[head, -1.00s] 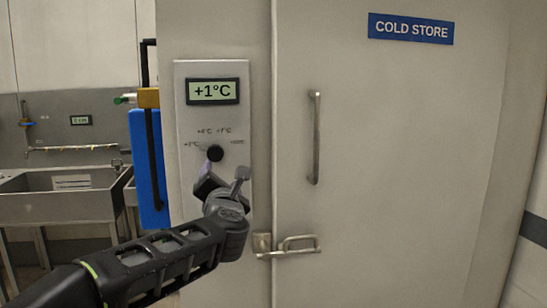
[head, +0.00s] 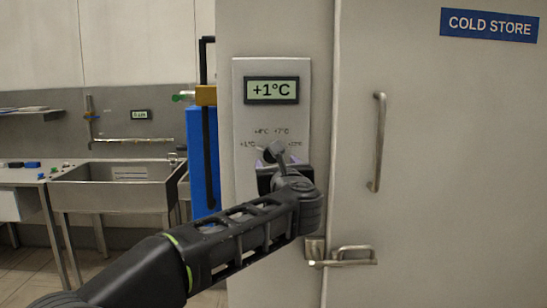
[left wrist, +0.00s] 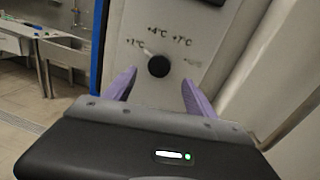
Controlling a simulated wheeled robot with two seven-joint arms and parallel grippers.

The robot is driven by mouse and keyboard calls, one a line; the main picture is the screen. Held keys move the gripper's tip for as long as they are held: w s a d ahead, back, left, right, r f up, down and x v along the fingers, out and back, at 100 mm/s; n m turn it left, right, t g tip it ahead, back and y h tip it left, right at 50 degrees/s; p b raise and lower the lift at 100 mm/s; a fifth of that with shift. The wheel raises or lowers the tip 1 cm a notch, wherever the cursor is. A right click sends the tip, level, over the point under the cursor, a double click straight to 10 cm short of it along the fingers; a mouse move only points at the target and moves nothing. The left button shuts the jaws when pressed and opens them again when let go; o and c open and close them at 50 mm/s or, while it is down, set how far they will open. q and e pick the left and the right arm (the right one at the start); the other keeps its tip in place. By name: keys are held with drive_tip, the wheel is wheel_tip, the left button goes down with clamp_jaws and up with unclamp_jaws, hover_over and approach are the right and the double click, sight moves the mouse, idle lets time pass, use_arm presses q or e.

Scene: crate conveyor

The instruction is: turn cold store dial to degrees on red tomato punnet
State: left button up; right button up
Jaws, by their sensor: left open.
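The cold store dial (left wrist: 158,66) is a round black knob on a pale panel (head: 243,120). Printed marks around it include +1°C, +4°C and +7°C; a fourth at the right is too faint to read. Its pointer mark aims up-left at +1°C, and the display (head: 271,90) above reads +1°C. My left gripper (left wrist: 157,88) is open, its two purple fingers to either side of and just below the knob in the left wrist view, not closed on it. In the head view the gripper (head: 277,160) covers most of the dial. No tomato punnet is in view. My right gripper is not in view.
The cold store door (head: 440,180), with a vertical handle (head: 379,142) and a lower latch (head: 342,256), is right of the panel. A blue upright object (head: 201,160) stands close at the panel's left. A steel sink (head: 115,190) is further back left.

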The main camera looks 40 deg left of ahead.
sight(268, 154)
use_arm(q)
drive_tip(key=p+x, duration=0.2)
drive_tip(key=x, duration=0.5)
drive_tip(key=shift+s, duration=0.1)
drive_tip(key=shift+c, duration=0.5)
drive_tip(key=c, duration=1.3)
